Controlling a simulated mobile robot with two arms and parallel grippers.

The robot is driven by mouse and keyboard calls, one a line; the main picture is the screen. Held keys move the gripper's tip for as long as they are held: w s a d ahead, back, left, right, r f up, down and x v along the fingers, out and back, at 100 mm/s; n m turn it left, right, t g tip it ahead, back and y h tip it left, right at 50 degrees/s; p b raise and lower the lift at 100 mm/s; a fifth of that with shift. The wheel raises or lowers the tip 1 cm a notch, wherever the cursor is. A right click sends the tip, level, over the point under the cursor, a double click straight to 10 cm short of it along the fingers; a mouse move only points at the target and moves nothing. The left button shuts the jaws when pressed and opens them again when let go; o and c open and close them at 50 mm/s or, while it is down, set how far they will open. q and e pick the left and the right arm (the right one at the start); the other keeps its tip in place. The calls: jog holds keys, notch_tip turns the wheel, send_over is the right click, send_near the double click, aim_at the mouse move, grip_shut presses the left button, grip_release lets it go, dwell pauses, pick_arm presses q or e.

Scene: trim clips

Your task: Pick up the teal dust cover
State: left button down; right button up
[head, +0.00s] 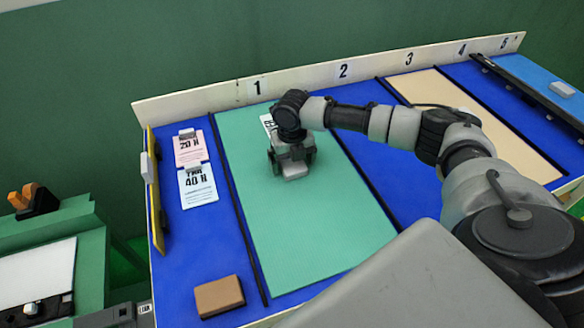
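A flat teal sheet with a fine ribbed surface (310,235), which I take to be the teal dust cover, lies in the lane numbered 1 on the blue board. My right arm reaches in from the right across the board. My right gripper (290,168) is over the upper part of the teal sheet, seen from above and behind. Its body hides its fingertips, so I cannot tell whether they are open or touch the sheet. A white label is partly hidden behind the wrist. I do not see my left gripper.
Two paper cards, pink (190,149) and white (198,185), lie left of the teal sheet. A brown block (219,296) lies at the front left. A cream panel (470,118) lies farther right. A low cream rail (205,100) with numbers edges the back.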

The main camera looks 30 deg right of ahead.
jog(key=c, duration=1.2)
jog(key=shift+o, duration=0.2)
jog(key=shift+r, duration=0.1)
